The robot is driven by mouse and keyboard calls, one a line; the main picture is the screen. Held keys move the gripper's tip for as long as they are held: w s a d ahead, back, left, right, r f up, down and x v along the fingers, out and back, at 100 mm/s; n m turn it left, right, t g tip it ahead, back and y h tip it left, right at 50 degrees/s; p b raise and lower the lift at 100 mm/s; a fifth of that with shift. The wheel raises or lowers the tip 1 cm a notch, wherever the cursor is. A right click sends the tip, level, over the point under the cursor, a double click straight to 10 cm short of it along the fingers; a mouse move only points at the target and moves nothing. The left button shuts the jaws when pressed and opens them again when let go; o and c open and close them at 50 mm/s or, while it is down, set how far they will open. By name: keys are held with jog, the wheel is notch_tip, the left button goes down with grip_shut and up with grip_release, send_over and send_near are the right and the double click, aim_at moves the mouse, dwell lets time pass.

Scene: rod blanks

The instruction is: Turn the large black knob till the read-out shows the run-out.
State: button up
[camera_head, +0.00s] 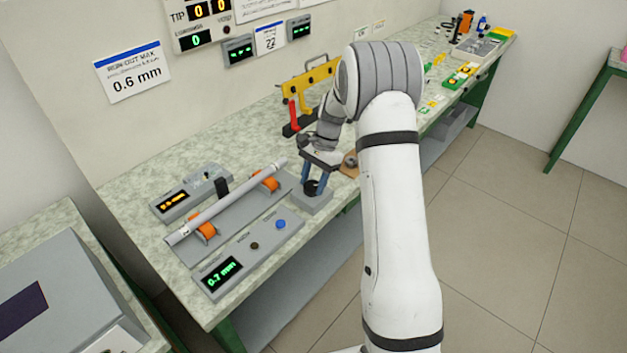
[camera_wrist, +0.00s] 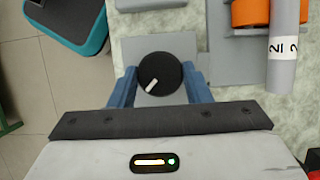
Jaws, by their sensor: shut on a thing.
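The large black knob (camera_wrist: 160,74) with a white pointer line sits on a grey block in the wrist view. The pointer aims down and to the left. My gripper (camera_wrist: 158,88) has its blue fingers shut on the knob, one at each side. In the head view my gripper (camera_head: 315,186) reaches down over the knob block (camera_head: 314,203), hiding most of the knob. The green read-out (camera_head: 222,273) on the grey panel shows 0.7 mm. A pale grey rod (camera_head: 222,202) lies on orange rollers (camera_head: 266,181) beside the panel.
A wall sign (camera_head: 133,72) reads run-out max 0.6 mm. A small blue button (camera_head: 281,224) and a dark button (camera_head: 254,245) sit on the panel. A yellow rack (camera_head: 311,80) with a red handle stands behind my gripper.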

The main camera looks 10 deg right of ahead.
jog(key=o, duration=1)
jog(key=v, duration=0.8)
jog(key=shift+a, duration=0.1)
jog(key=s+a+r+n+t+h, duration=0.1)
jog(key=s+r+n, duration=0.2)
jog(key=s+r, duration=0.35)
jog(key=s+a+r+n+t+h, duration=0.15)
jog(key=s+r, duration=0.25)
jog(key=s, duration=0.5)
jog(key=s+n+t+h, duration=0.1)
jog(key=s+n+t, duration=0.2)
jog(key=s, duration=1.2)
jog(key=n, duration=0.3)
jog(key=shift+s+f, duration=0.25)
jog(key=shift+s, duration=0.05)
